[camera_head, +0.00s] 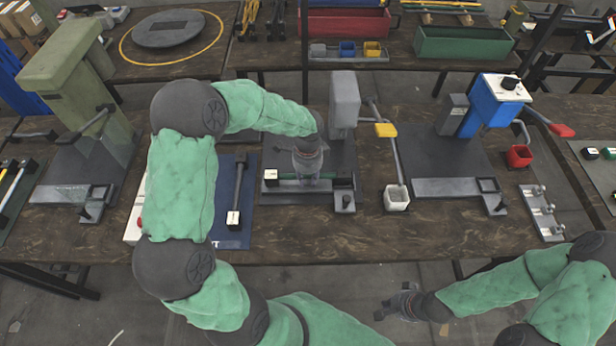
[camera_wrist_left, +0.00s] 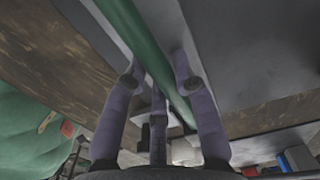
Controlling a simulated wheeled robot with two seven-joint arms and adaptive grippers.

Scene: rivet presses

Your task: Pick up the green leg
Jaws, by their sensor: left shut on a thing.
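The green leg (camera_head: 287,177) lies across the fixture of the grey press (camera_head: 345,100), with a white-labelled block at its left end and a dark block at its right end. My left gripper (camera_head: 304,178) reaches down onto the middle of the leg from above and is shut on it. In the left wrist view the green leg (camera_wrist_left: 140,40) runs between the fingers of my left gripper (camera_wrist_left: 158,90). Whether the leg is clear of the fixture cannot be told. My right gripper (camera_head: 398,303) hangs empty in front of the table, and its finger opening is unclear.
A blue mat (camera_head: 236,200) with a dark leg (camera_head: 238,190) lies left of the fixture. A white bin (camera_head: 396,198) stands right of it. A green press (camera_head: 75,100) stands at the left and a blue press (camera_head: 490,105) at the right. A metal rack (camera_head: 541,212) lies near the right edge.

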